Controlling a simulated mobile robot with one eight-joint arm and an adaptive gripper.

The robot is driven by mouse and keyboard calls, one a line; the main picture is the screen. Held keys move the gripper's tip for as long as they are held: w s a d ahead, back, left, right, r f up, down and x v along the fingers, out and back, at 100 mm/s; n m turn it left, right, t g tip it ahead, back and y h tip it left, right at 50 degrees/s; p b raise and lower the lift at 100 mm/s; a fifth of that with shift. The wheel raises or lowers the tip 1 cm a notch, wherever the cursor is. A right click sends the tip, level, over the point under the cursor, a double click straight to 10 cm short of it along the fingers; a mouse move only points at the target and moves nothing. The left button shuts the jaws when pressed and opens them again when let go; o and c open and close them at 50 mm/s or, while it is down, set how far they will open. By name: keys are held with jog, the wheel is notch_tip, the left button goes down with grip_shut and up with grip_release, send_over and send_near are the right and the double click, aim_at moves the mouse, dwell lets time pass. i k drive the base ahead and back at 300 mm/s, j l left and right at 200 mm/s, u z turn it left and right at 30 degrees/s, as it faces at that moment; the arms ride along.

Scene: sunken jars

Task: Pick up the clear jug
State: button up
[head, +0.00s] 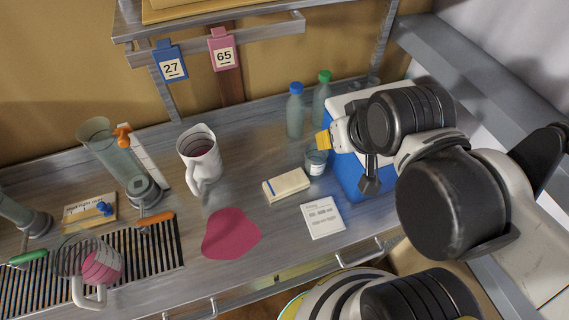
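Two jugs show in the head view. My gripper (370,184) is well to the right of both, over the blue and white box, touching neither jug. Its dark fingers are seen edge-on, so their opening is unclear.
A pink puddle (231,235) lies in front of the middle jug. A tall glass cylinder (112,150) stands at its left. Bottles (295,112), a small jar (316,162), a cream block (286,185) and a paper card (323,218) are to its right. A shelf (225,42) overhangs the back.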

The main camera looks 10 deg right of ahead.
aim_at(79, 257)
jog(key=j+u, duration=0.25)
jog(key=u, duration=0.15)
jog(key=j+u, duration=0.25)
jog(key=u, duration=0.15)
jog(key=i+j+u, duration=0.1)
jog(key=j+u, duration=0.15)
jog(key=u, duration=0.2)
